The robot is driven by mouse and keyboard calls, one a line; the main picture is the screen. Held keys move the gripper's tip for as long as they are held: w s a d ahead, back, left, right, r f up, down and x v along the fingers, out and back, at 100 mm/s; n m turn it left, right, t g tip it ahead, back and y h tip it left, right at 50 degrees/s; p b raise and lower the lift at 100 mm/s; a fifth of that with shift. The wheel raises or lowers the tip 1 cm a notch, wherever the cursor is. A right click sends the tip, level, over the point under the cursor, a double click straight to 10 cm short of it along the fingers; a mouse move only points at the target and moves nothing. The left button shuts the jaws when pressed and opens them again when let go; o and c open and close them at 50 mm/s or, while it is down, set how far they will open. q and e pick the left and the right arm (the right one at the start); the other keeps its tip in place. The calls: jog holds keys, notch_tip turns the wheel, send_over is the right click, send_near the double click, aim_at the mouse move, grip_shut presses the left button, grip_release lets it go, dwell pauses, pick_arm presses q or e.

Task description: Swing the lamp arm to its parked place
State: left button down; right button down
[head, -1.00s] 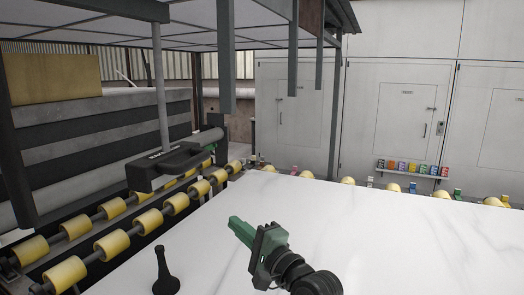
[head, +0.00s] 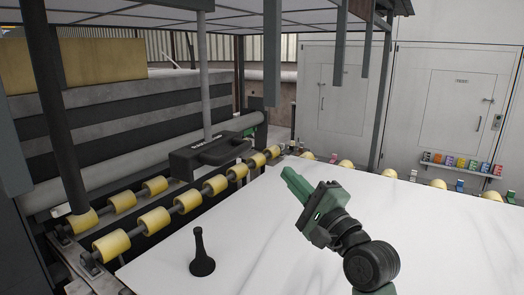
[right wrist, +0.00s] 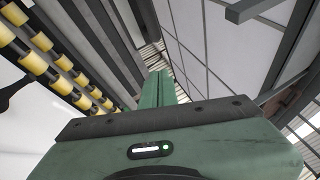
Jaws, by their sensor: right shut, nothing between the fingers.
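My right gripper (head: 287,173) is green, with its fingers together and nothing between them. It is over the white slab (head: 270,255) and points up and left. Its shut fingers also show in the right wrist view (right wrist: 162,75). No part is clearly recognisable as a lamp arm. A black box-like head with a loop handle (head: 188,163) sits at the lower end of a grey vertical pole (head: 205,90), over the rollers, left of my gripper and apart from it. A black flared post (head: 201,264) stands on the slab at the front left. My left gripper is not in view.
Yellow rollers (head: 155,219) run along the slab's left and back edges. Grey bars (head: 272,60) hang from the canopy above. A shelf of coloured boxes (head: 461,163) is on the white wall at right. The slab's middle is clear.

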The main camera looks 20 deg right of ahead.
jog(key=w+a+r+p, duration=0.3)
jog(key=w+a+p, duration=0.1)
jog(key=w, duration=0.3)
jog(key=shift+w+a, duration=0.2)
jog(key=shift+w, duration=0.05)
jog(key=shift+d, duration=0.1)
jog(key=shift+w, duration=0.15)
